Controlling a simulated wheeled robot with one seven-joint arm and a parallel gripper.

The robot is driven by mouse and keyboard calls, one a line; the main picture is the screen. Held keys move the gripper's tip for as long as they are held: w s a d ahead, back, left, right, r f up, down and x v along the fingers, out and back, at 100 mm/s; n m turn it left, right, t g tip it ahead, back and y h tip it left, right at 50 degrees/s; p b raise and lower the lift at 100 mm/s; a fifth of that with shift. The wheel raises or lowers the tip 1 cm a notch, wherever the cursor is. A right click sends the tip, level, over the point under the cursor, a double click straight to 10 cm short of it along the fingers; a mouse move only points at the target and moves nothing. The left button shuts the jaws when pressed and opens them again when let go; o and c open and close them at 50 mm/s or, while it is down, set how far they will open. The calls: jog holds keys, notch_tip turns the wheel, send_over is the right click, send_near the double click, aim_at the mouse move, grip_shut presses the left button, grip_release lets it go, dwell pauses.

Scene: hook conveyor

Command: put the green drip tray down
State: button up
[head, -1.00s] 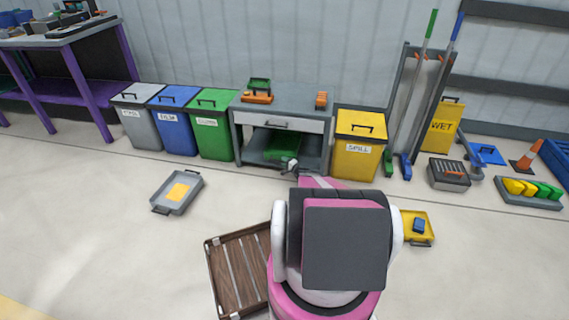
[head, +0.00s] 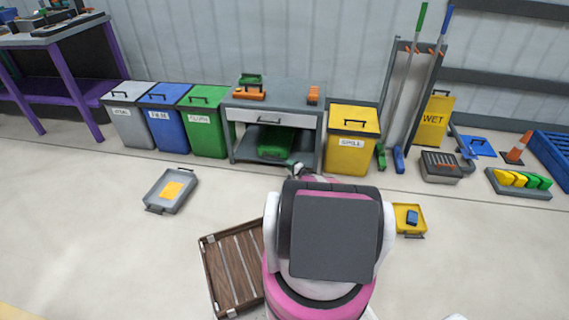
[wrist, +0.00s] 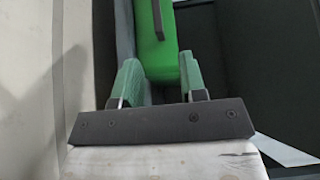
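The green drip tray (head: 276,141) rests on the lower shelf of the grey workbench (head: 234,135), under the drawer. In the wrist view the bright green tray (wrist: 162,45) lies just past my fingertips, with a dark handle bar along it. My gripper (wrist: 159,75) is open, its two green-padded fingers apart on either side of the tray's near end. I cannot tell whether a finger touches the tray. In the head view my arm hides most of the gripper, which is near the shelf's front edge.
Grey, blue and green bins (head: 208,125) stand left of the bench, a yellow spill bin (head: 350,143) right. A grey tray (head: 157,200) and a wooden crate (head: 210,265) lie on the floor. A yellow tray (head: 420,226) is right of my arm.

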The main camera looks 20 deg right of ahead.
jog(key=s+a+r+n+g+y, duration=0.2)
jog(key=s+a+r+n+g, duration=0.4)
jog(key=a+r, duration=0.75)
jog(key=s+a+r+n+g+y, duration=0.1)
jog(key=s+a+r+n+g, duration=0.35)
jog(key=s+a+r, duration=0.85)
jog(key=s+a+r+n+g+h, duration=0.1)
jog(key=s+a+r+g+h, duration=0.2)
jog(key=s+a+r+h, duration=0.2)
jog(key=s+a+r+n+g+h, duration=0.1)
jog(key=s+a+r+g+h, duration=0.2)
jog(key=s+r, duration=0.9)
jog(key=shift+s+a+n+h, duration=0.35)
jog(key=shift+s+a+h, duration=0.6)
jog(key=shift+s+h, duration=0.15)
